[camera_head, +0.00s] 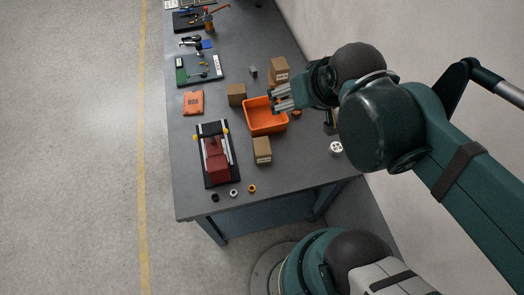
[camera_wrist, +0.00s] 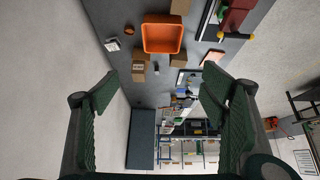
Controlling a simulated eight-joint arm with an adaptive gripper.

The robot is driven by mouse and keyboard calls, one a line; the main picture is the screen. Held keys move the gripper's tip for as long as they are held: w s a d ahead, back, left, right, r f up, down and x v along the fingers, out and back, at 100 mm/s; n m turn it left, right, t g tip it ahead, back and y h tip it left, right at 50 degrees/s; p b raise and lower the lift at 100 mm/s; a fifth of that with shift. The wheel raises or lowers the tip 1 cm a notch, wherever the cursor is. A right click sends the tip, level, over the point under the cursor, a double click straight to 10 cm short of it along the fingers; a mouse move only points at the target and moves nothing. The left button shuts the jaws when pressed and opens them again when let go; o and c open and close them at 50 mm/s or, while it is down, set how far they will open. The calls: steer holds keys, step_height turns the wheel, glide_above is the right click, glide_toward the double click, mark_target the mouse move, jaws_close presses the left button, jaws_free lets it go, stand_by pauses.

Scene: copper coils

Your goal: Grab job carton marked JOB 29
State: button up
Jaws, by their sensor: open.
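Three brown cartons stand around an orange bin, and any of them could carry JOB 29; their labels are too small to read. A far carton (camera_head: 280,66) also shows with a pale label in the wrist view (camera_wrist: 139,68). A left carton (camera_head: 236,93) shows without a visible label in the wrist view (camera_wrist: 178,60). A near carton (camera_head: 262,150) is cut by the top edge of the wrist view (camera_wrist: 180,6). My gripper (camera_head: 283,97) is open and empty above the bin's far right side; its spread fingers show in the wrist view (camera_wrist: 160,90).
The orange bin (camera_head: 265,121) sits between the cartons. A red vise-like fixture (camera_head: 216,160) lies to its left, with an orange box (camera_head: 193,102) farther back. A white spool (camera_head: 336,148) stands near the right edge. The wall is close on the right. Small rings lie at the front.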

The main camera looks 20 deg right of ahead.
steer(key=w+a+f+n+g+h+b, duration=0.1)
steer(key=w+a+f+n+g+b, duration=0.1)
steer(key=w+f+n+b, duration=0.45)
steer(key=w+a+f+n+g+h+b, duration=0.1)
steer(key=a+f+n+g+b, duration=0.15)
steer(key=f, duration=0.75)
steer(key=n+g+h+b, duration=0.2)
steer(key=n+g+b, duration=0.1)
steer(key=n+b, duration=0.3)
glide_above(259, 146)
steer(key=a, duration=0.1)
steer(key=shift+n, duration=0.7)
step_height(259, 146, down, 17)
steer(key=shift+w+r+p, duration=0.1)
steer(key=shift+p, duration=0.2)
steer(key=shift+a+f+h, duration=0.25)
steer(key=shift+f+h, duration=0.05)
steer(key=shift+f, duration=0.35)
steer(key=shift+f, duration=0.1)
steer(key=shift+b+x, duration=0.35)
steer(key=shift+x, duration=0.9)
steer(key=shift+b+x, duration=0.4)
steer(key=shift+x, duration=2.15)
steer(key=shift+a, duration=0.1)
steer(key=shift+c, duration=0.2)
